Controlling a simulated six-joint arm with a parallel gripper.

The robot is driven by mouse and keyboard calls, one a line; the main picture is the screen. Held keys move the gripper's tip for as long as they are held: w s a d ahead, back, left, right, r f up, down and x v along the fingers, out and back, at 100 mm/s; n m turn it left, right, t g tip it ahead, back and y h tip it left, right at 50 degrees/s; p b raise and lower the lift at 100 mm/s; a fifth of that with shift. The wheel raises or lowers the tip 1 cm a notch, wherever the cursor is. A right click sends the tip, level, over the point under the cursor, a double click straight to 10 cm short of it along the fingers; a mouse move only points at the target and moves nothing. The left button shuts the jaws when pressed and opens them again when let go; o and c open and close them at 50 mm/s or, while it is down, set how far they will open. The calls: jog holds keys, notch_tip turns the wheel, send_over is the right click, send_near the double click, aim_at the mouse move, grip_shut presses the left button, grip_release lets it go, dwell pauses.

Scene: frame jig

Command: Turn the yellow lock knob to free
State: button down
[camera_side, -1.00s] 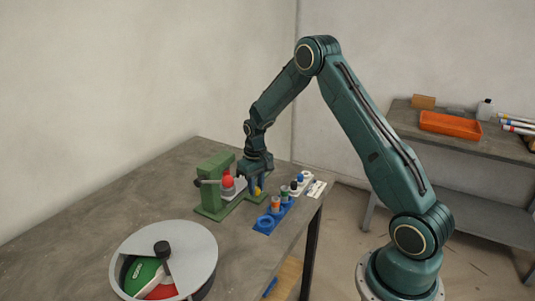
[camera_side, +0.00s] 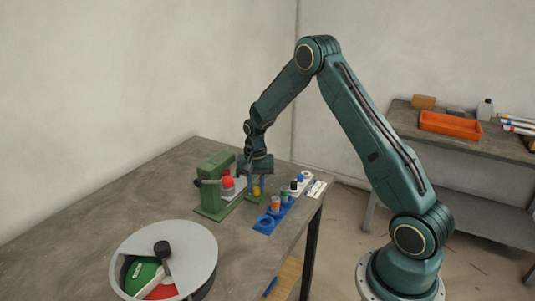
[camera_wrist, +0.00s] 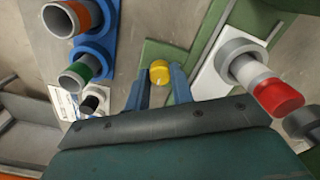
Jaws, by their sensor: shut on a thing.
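The yellow lock knob (camera_wrist: 159,73) shows between my gripper's two blue fingers in the wrist view, with a pale mark on its face. In the side view the knob (camera_side: 257,190) is a small yellow patch under the gripper, partly covered by the fingers. My gripper (camera_wrist: 161,86) points down and is shut on the knob. In the side view my gripper (camera_side: 257,184) is low over the green jig (camera_side: 211,209). How far the knob is turned I cannot tell.
A red-capped clamp part (camera_wrist: 275,93) stands on a white plate to the right of the gripper. A blue rack (camera_side: 267,225) with colour-banded cylinders stands close on the other side.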

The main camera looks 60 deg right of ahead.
aim_at(256, 188)
dwell(0.4)
jog(key=c, duration=1.2)
grip_release()
jog(key=shift+r, duration=0.15)
notch_tip(256, 188, up, 14)
jog(key=shift+f, duration=0.2)
